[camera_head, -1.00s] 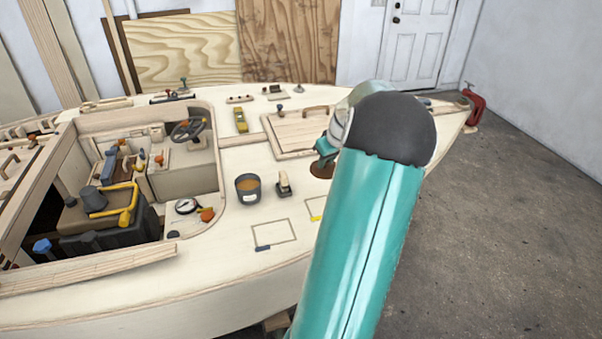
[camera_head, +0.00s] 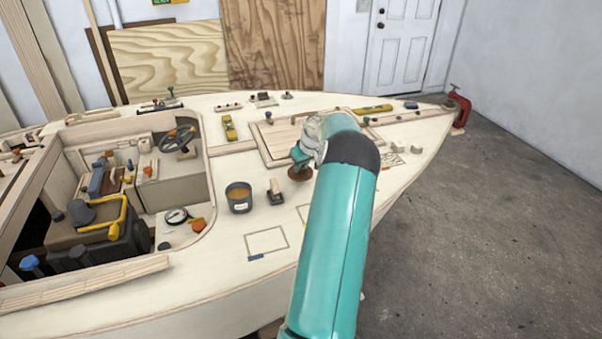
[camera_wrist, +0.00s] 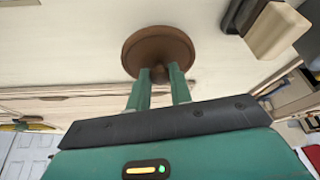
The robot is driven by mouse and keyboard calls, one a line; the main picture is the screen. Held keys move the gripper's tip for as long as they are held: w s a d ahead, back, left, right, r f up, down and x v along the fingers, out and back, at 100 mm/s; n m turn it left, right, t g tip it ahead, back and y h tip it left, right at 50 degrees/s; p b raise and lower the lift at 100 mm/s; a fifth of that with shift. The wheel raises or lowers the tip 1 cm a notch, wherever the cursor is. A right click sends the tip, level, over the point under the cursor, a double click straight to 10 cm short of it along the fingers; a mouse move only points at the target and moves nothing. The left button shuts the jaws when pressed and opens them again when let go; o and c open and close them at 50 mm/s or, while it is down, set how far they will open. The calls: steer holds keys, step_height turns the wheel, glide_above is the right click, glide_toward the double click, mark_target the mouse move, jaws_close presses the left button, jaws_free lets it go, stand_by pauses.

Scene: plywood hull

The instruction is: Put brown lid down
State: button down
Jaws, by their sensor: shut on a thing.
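The brown lid (camera_wrist: 158,50) is a round disc with a small knob, seen in the wrist view at top centre. My gripper (camera_wrist: 159,78) is shut on the lid's knob, with a green finger on each side of it. In the head view the lid (camera_head: 300,173) shows as a brown disc under my gripper (camera_head: 300,158), over the pale deck beside the framed hatch. I cannot tell whether the lid touches the deck or hangs just above it.
A dark pot with orange-brown contents (camera_head: 239,198) and a small dark-based block (camera_head: 275,192) stand left of the lid. A rectangle outline (camera_head: 267,242) marks the deck nearer me. The hatch (camera_head: 285,140) lies behind. The open cockpit is at left.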

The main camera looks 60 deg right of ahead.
mark_target(302, 171)
steer(key=shift+d+f, duration=0.15)
steer(key=shift+f, duration=0.05)
steer(key=shift+s+x, duration=0.2)
steer(key=shift+x, duration=1.05)
steer(key=shift+f, duration=0.5)
steer(key=shift+f, duration=0.1)
steer(key=c, duration=1.3)
jaws_free()
steer(key=shift+f, duration=0.1)
steer(key=shift+o, duration=0.2)
